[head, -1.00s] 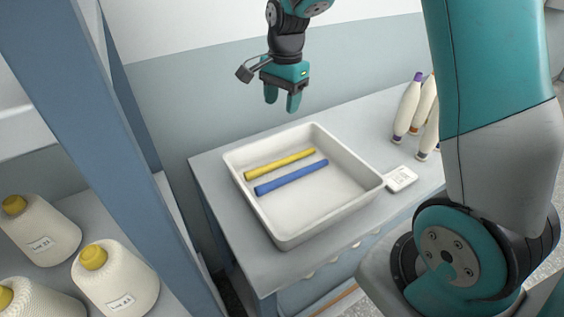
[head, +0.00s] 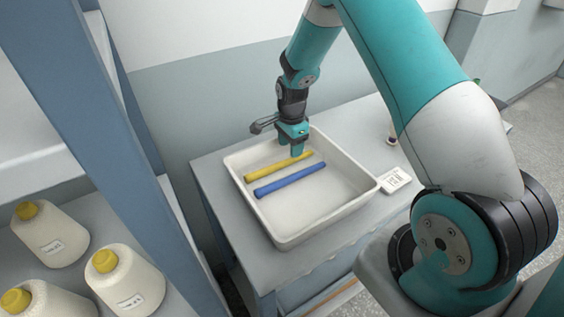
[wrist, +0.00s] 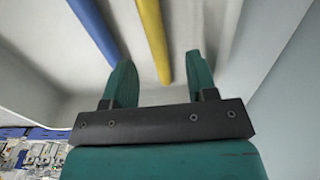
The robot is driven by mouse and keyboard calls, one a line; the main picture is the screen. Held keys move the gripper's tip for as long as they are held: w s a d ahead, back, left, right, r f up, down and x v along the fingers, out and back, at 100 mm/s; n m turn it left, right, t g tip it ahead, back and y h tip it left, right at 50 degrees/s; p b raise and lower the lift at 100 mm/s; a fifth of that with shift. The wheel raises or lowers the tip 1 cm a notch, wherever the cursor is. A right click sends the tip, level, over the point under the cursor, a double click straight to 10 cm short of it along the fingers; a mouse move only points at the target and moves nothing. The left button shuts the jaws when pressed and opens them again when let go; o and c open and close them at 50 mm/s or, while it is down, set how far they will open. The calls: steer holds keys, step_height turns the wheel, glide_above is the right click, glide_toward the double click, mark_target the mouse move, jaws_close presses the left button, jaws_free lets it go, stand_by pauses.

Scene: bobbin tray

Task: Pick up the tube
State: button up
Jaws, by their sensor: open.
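A yellow tube (head: 268,167) and a blue tube (head: 290,179) lie side by side in a white tray (head: 291,241). My gripper (head: 296,152) is over the back part of the tray, near the right end of the yellow tube. In the wrist view my gripper (wrist: 160,75) is open, with the yellow tube (wrist: 154,36) showing between its fingers. The blue tube (wrist: 93,27) lies just to the left, beyond the left finger. Nothing is held. I cannot tell how high the fingertips are above the yellow tube.
The tray stands on a grey table (head: 215,172). A small white label card (head: 394,180) lies by its right edge. A blue post (head: 140,140) and a shelf with several yarn cones (head: 127,282) are on the left. The tray's front right floor is clear.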

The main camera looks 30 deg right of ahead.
mark_target(281, 165)
steer(key=shift+s+f+p, duration=0.15)
steer(key=shift+f+p, duration=1)
steer(key=shift+f, duration=1.25)
jaws_close()
